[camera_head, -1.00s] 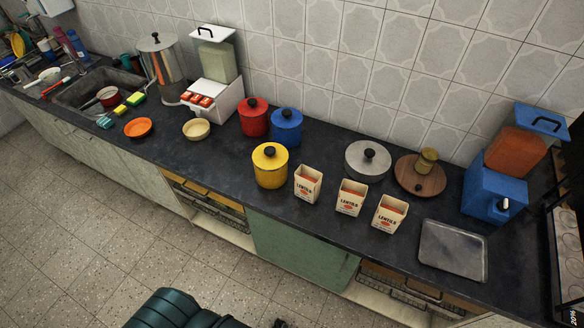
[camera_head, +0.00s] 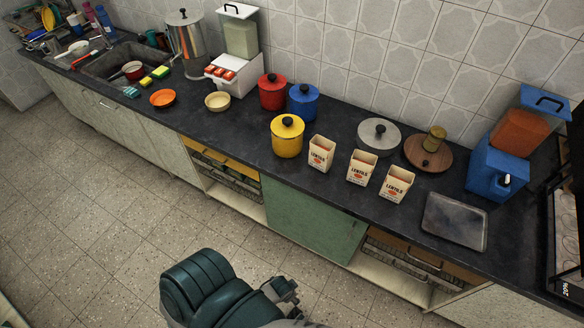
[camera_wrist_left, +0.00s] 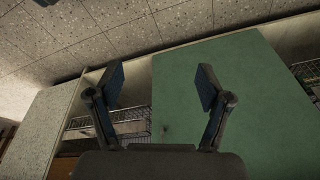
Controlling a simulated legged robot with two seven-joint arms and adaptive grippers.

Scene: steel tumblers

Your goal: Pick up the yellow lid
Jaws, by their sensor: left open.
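The yellow lid (camera_head: 278,128) with a black knob sits on the yellow pot (camera_head: 287,147), which stands upright near the front edge of the dark counter. In the left wrist view my left gripper (camera_wrist_left: 160,87) is open, with nothing between its two fingers. Beyond the fingers that view shows a green cabinet door (camera_wrist_left: 260,100) and the floor, but no lid. In the head view a dark teal part of my arm shows at the bottom, below the counter front and well away from the lid. My right gripper is not seen.
A red pot (camera_head: 272,97) and a blue pot (camera_head: 303,104) stand just behind the yellow pot. A lentils box (camera_head: 321,155) stands close on its right, with two more boxes beyond.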

